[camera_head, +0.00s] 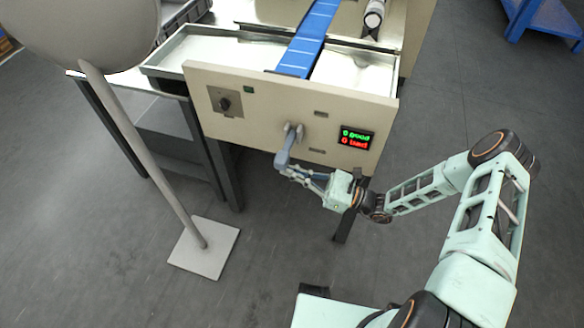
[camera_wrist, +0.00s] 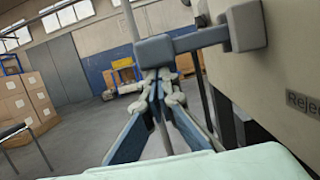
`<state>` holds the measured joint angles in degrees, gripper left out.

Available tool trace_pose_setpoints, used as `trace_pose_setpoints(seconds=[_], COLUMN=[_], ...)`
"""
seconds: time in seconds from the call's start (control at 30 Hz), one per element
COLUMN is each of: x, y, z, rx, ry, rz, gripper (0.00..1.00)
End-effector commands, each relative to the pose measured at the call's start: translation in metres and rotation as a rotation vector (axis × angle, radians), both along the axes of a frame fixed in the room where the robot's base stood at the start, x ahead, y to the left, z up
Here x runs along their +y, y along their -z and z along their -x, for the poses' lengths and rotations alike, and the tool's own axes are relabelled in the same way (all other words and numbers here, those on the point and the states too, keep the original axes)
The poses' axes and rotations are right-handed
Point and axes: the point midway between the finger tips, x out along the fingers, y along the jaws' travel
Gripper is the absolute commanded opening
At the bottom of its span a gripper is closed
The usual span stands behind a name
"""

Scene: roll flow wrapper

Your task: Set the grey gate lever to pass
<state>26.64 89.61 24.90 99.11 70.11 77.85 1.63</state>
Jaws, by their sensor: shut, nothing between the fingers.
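The grey gate lever (camera_head: 285,150) is on the machine's beige front panel (camera_head: 260,119), left of the counter display. In the wrist view its blue-grey bar (camera_wrist: 200,40) reaches from a block at the panel to a rounded end block (camera_wrist: 154,51) on the left. My gripper (camera_head: 283,170) is shut and empty, its fingertips at the lever's free end. In the wrist view the fingertips (camera_wrist: 160,76) lie just below the end block; I cannot tell whether they touch. A label starting "Rejec" (camera_wrist: 300,101) is on the panel, lower right; its end is cut off. The lever's setting is unclear.
A display (camera_head: 356,138) reads "0 good" and "0 bad". A black knob (camera_head: 225,104) is on the panel's left. A blue belt (camera_head: 306,42) runs above. A grey post on a square base (camera_head: 204,248) stands front left.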

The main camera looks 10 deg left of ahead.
Motion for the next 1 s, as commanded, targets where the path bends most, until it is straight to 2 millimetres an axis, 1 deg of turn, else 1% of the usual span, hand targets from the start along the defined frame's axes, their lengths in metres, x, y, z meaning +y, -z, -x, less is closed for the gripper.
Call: trace_pose_setpoints(seconds=[0.03, 0.1, 0.43, 0.7, 1.0], x=[0.0, 0.0, 0.0, 0.0, 0.0], y=[-0.01, -0.016, -0.039, -0.047, -0.05], z=[0.002, 0.003, 0.006, 0.006, 0.005], rx=[0.043, 0.106, 0.342, 0.342, 0.34], ry=[0.001, 0.002, 0.0, 0.0, 0.001], rz=[-0.005, -0.009, -0.027, -0.026, -0.027], gripper=[0.0, 0.0, 0.0, 0.0, 0.0])
